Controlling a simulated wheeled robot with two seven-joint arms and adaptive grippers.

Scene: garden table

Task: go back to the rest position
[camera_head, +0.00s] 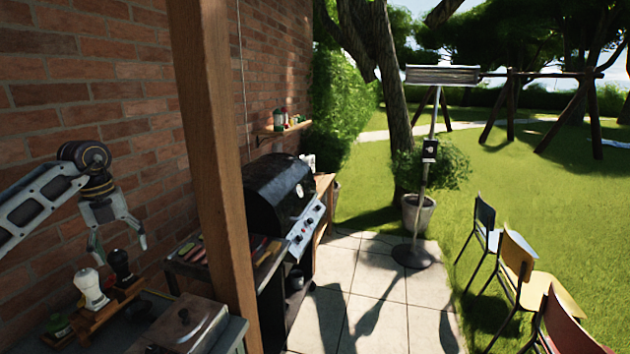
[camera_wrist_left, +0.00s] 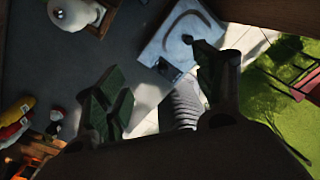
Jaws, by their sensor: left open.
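My left gripper (camera_head: 120,247) is open and empty in the head view. It hangs in front of the brick wall, above the small table with the mills. Its two fingers also show spread apart in the left wrist view (camera_wrist_left: 165,95), with nothing between them. My right gripper is in neither view.
A white mill (camera_head: 90,288) and a black mill (camera_head: 121,266) stand on a wooden rack below my left gripper. A wooden post (camera_head: 212,150) rises to its right. Beyond are a black grill (camera_head: 280,190), a patio heater (camera_head: 418,190) and several chairs (camera_head: 517,262).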

